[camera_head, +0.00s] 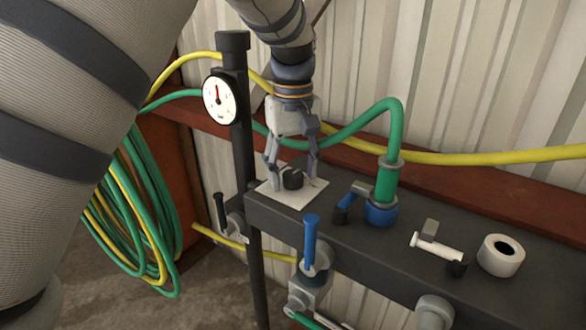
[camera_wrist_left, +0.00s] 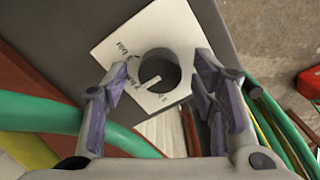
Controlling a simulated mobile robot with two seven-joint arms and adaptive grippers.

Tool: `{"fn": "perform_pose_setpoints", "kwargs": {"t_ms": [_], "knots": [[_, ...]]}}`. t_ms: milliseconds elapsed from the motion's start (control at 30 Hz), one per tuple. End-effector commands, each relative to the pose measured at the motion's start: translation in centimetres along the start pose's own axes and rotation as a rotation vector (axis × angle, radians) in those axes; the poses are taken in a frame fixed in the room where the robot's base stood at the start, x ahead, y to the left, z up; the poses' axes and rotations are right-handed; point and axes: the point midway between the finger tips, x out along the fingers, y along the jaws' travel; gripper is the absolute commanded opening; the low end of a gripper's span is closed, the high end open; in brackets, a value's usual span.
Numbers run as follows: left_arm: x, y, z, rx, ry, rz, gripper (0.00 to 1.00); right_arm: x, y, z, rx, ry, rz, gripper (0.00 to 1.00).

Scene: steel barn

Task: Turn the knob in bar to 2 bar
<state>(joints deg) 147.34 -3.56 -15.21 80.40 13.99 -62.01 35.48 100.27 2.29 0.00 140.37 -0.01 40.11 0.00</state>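The black round knob (camera_head: 292,179) sits on a square white plate (camera_head: 313,188) at the left end of the dark bench. In the left wrist view the knob (camera_wrist_left: 166,66) has a white pointer mark aimed to the lower left, towards small "bar" lettering on the plate (camera_wrist_left: 113,45). I cannot read the numbers surely. My left gripper (camera_head: 292,172) is over the knob, pointing down. In the left wrist view my left gripper (camera_wrist_left: 160,75) is open, one finger each side of the knob, with visible gaps. My right gripper is not in view.
A round white gauge (camera_head: 219,100) with its needle near upright is on a dark post (camera_head: 241,140) left of my gripper. Coiled hoses (camera_head: 130,220) hang left.

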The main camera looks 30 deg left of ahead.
Motion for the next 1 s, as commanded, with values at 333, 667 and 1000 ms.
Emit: {"fn": "perform_pose_setpoints", "kwargs": {"t_ms": [333, 667, 1000], "knots": [[-4.5, 0.1, -0.1, 0.000, 0.004, 0.004, 0.53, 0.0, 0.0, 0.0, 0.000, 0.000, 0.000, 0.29], [-11.4, 0.0, -0.1, 0.000, 0.002, 0.001, 0.53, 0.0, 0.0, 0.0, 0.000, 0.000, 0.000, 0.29], [-12.0, 0.0, 0.0, 0.000, 0.000, 0.000, 0.53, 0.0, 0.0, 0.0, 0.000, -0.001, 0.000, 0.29]]}}
